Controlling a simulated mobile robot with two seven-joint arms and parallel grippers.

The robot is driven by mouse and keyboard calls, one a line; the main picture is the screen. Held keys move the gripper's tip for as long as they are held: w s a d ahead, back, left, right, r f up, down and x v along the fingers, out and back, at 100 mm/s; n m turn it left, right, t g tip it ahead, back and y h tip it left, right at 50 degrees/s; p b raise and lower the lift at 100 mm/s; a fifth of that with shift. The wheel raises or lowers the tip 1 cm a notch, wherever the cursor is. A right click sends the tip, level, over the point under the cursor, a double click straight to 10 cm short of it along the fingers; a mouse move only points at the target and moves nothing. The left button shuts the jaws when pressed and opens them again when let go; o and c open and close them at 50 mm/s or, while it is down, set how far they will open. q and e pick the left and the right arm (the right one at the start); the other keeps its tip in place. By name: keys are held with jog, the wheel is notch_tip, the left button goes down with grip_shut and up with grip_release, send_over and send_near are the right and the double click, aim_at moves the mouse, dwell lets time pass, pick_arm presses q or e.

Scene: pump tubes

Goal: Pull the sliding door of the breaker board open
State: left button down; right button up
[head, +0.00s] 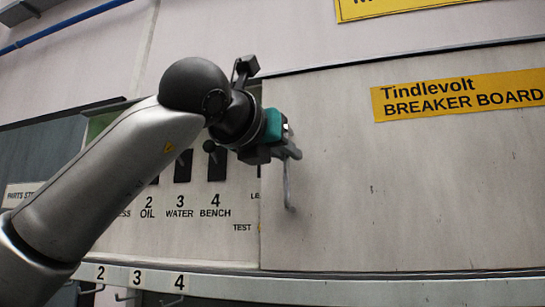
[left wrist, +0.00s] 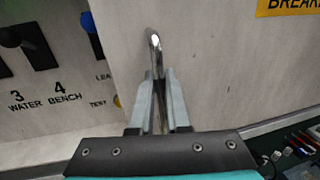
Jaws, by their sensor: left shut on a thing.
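The sliding door (head: 400,190) of the breaker board is a large pale panel with a yellow "Tindlevolt BREAKER BOARD" label (head: 458,96). Its left edge stands right of the switch panel (head: 225,210), part of which is uncovered. The door's metal bar handle (head: 289,190) is upright near that left edge. My left gripper (head: 290,154) is shut on the handle. In the left wrist view the handle (left wrist: 155,45) rises from between the two fingers of my left gripper (left wrist: 157,88). My right gripper is in neither view.
Dark switches (head: 217,163) marked OIL, WATER and BENCH show left of the door, partly behind my left arm. A ledge (head: 400,289) runs below the door, with numbered hooks (head: 136,280) under it at left. Small coloured items (left wrist: 297,150) lie at lower right in the wrist view.

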pick_arm(q)
jog(key=shift+d, duration=0.2)
jog(key=c, duration=1.1)
grip_release()
jog(key=shift+o, duration=1)
jog(key=shift+s+a, duration=0.1)
jog(key=shift+s, duration=0.05)
jog(key=b+v, duration=0.3)
jog(key=v, duration=1.2)
jog(key=shift+b, duration=0.4)
